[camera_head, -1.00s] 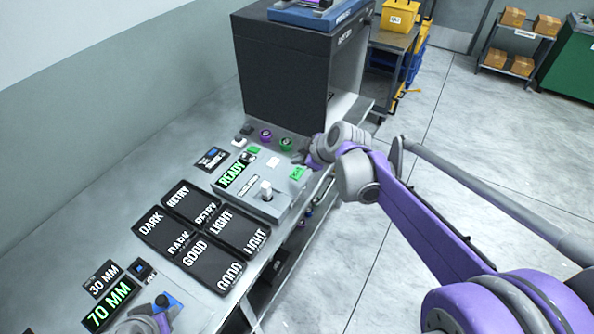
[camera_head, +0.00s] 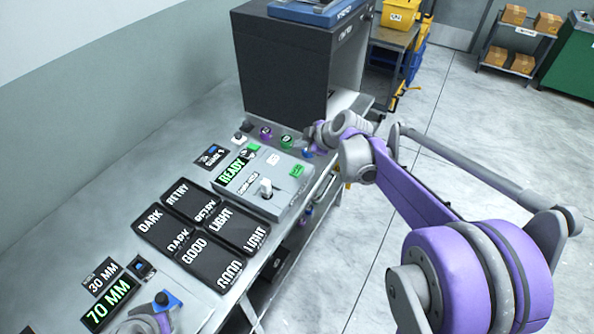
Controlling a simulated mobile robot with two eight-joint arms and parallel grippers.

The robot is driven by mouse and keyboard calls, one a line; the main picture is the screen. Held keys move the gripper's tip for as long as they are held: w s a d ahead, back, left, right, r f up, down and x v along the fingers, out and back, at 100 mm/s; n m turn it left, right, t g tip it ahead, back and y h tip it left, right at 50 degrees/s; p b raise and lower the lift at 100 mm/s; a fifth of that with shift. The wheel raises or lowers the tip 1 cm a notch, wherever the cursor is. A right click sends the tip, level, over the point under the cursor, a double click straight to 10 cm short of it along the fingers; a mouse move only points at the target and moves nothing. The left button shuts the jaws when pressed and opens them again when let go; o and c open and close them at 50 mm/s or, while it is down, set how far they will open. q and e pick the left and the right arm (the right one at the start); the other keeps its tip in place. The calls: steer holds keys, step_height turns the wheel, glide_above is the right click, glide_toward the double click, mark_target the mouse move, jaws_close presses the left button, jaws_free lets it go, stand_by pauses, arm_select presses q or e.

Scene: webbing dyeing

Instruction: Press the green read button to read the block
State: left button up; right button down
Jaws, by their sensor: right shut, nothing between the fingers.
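A grey console with a lit READY display (camera_head: 233,171) stands on the bench. Behind it is a row of round buttons: a purple one (camera_head: 266,132), a green one (camera_head: 286,142) and a blue one (camera_head: 308,152). The lettering on them is too small to read. A white upright piece (camera_head: 266,187) stands on the console; I cannot tell whether it is the block. My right gripper (camera_head: 311,136) is shut and empty, just right of the green button. Contact cannot be made out. My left gripper (camera_head: 160,318) shows partly at the bottom left, beside a blue piece (camera_head: 168,301).
Dark tiles marked DARK, RETRY, LIGHT and GOOD (camera_head: 195,262) lie in front of the console. A 70 MM display (camera_head: 108,305) is at the lower left. A large dark cabinet (camera_head: 285,75) stands behind the buttons. Open floor lies to the right.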

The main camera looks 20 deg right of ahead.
arm_select(q)
steer(key=f+b, duration=0.1)
steer(key=s+f+b, duration=0.1)
steer(key=f, duration=0.1)
steer(key=s+f+b, duration=0.1)
steer(key=f, duration=0.1)
arm_select(e)
glide_above(301, 171)
step_height(301, 171, down, 6)
steer(key=shift+s+a+f, duration=0.15)
arm_select(q)
steer(key=shift+s+f+g+b, duration=0.1)
steer(key=shift+f+g+b, duration=0.2)
steer(key=shift+f+b, duration=0.05)
arm_select(e)
steer(key=shift+f, duration=0.55)
steer(key=shift+f, duration=0.1)
stand_by(0.7)
arm_select(q)
steer(key=shift+f, duration=0.2)
arm_select(e)
steer(key=shift+f, duration=0.3)
